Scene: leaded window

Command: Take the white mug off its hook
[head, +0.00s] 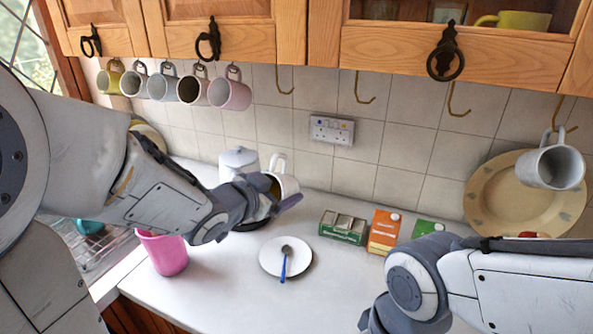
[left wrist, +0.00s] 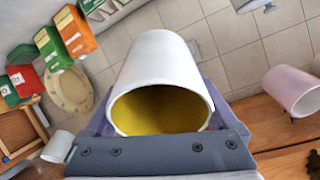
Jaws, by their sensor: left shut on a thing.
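A white mug (head: 288,184) with a yellow inside is held by my left gripper (head: 268,202), above the counter and away from the hooks. Its handle points up in the head view. In the left wrist view the mug (left wrist: 163,68) sits between the fingers, its open mouth towards the camera. Another whitish mug (head: 553,166) hangs from a hook at the far right. Several mugs, one of them pink (head: 230,92), hang in a row at the left. Several hooks between, such as this one (head: 458,100), are empty. My right arm shows at the lower right; its fingertips are not clearly visible.
On the counter (head: 225,285) are a saucer with a blue-handled spoon (head: 285,257), a pink cup (head: 165,252), a white lidded pot (head: 238,162), a green box (head: 343,228) and an orange carton (head: 384,231). A large plate (head: 500,205) leans on the wall. Wooden cabinets (head: 390,45) overhang the hooks.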

